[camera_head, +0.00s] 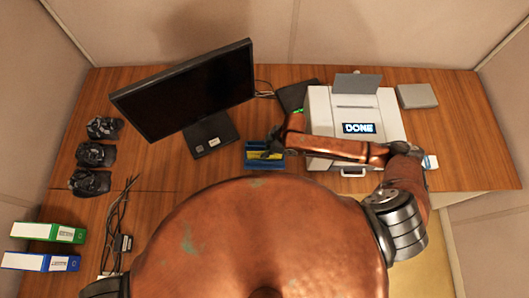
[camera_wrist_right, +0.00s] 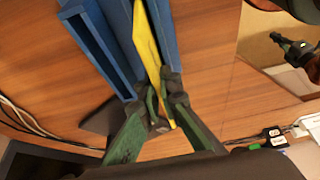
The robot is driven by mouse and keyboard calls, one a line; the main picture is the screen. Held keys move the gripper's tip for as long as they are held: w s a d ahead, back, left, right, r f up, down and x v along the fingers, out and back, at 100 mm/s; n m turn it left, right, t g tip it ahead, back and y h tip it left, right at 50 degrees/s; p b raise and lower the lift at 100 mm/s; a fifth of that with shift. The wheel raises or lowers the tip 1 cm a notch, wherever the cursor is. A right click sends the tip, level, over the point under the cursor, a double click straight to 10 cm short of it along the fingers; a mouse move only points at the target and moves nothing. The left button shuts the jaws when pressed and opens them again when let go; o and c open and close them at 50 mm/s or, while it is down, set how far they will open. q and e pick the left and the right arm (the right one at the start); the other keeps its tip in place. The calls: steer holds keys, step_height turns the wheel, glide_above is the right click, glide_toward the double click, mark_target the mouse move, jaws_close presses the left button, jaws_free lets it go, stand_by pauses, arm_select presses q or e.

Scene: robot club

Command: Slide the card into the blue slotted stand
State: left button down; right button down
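The blue slotted stand (camera_head: 252,163) is on the desk in front of the monitor. Its blue walls (camera_wrist_right: 90,45) fill the upper left of the right wrist view. A thin yellow card (camera_wrist_right: 146,40) lies lengthwise beside these walls, and its near end is between the fingers of my right gripper (camera_wrist_right: 160,97). The fingers are closed on it. In the head view the right gripper (camera_head: 274,148) is at the stand; how deep the card sits in a slot is unclear. What looks like my left gripper (camera_wrist_right: 290,46) is small at the right wrist view's edge, its opening unclear.
A monitor (camera_head: 190,88) stands behind the stand. A white machine (camera_head: 395,118) with a "DONE" display is to the right. Dark objects (camera_head: 95,154), cables (camera_head: 114,220) and green (camera_head: 40,231) and blue (camera_head: 30,261) binders are at left.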

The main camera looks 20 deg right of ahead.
steer(key=shift+f+p, duration=0.1)
steer(key=shift+p, duration=0.25)
stand_by(0.4)
steer(key=c, duration=2.1)
jaws_free()
steer(key=shift+o, duration=0.4)
steer(key=o, duration=0.3)
steer(key=shift+o, duration=0.2)
steer(key=shift+r+p, duration=3.5)
steer(key=shift+p, duration=0.4)
